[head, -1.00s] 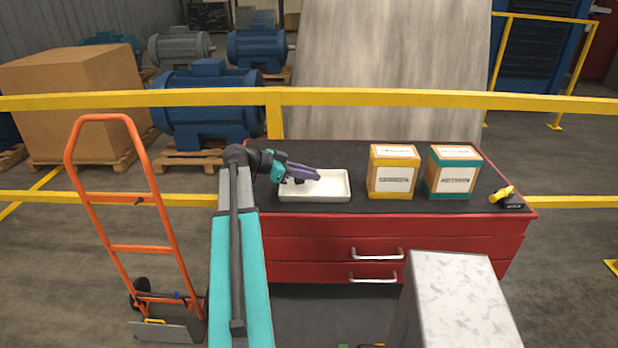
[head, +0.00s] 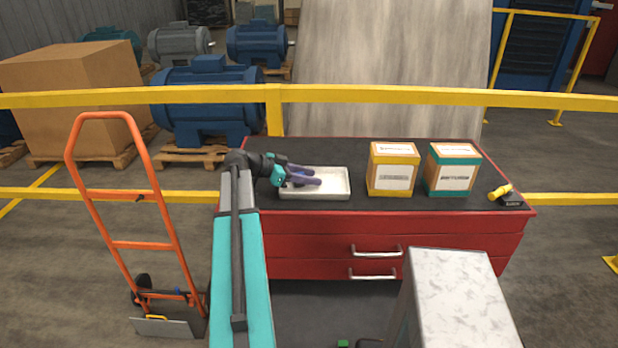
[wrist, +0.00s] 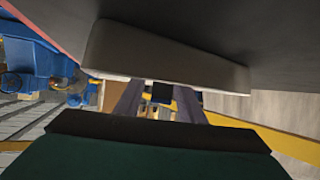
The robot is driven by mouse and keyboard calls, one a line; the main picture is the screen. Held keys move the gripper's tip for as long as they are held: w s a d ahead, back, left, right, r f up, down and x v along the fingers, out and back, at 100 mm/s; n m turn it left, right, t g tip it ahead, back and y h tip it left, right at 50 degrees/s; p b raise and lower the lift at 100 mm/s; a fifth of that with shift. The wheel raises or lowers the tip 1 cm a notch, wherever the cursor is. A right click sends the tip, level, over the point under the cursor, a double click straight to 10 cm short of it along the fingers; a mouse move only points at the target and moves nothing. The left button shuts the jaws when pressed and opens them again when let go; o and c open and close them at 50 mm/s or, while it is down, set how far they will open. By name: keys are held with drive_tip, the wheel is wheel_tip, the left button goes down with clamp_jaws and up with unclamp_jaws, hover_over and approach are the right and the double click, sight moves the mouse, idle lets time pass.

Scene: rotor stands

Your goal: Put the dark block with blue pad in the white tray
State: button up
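The white tray (head: 335,190) lies on the dark top of the red cabinet; in the wrist view it is a shaded pale slab (wrist: 165,55). My gripper (head: 316,177) is over the tray's left part, its two purple fingers spread apart. In the wrist view a small dark block (wrist: 162,93) shows between the open fingers, with a gap on both sides. I cannot see a blue pad on it, nor tell whether it rests in the tray. In the head view the gripper hides that spot.
A yellow box (head: 391,170) and a teal-trimmed box (head: 452,170) stand right of the tray. A yellow-and-black tool (head: 505,195) lies at the cabinet's right end. A yellow rail (head: 400,98) runs behind. An orange hand truck (head: 140,245) stands at left.

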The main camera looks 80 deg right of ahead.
drive_tip(key=shift+r, duration=0.15)
drive_tip(key=b+v, duration=0.3)
drive_tip(key=v, duration=0.9)
drive_tip(key=shift+b, duration=0.4)
idle(0.5)
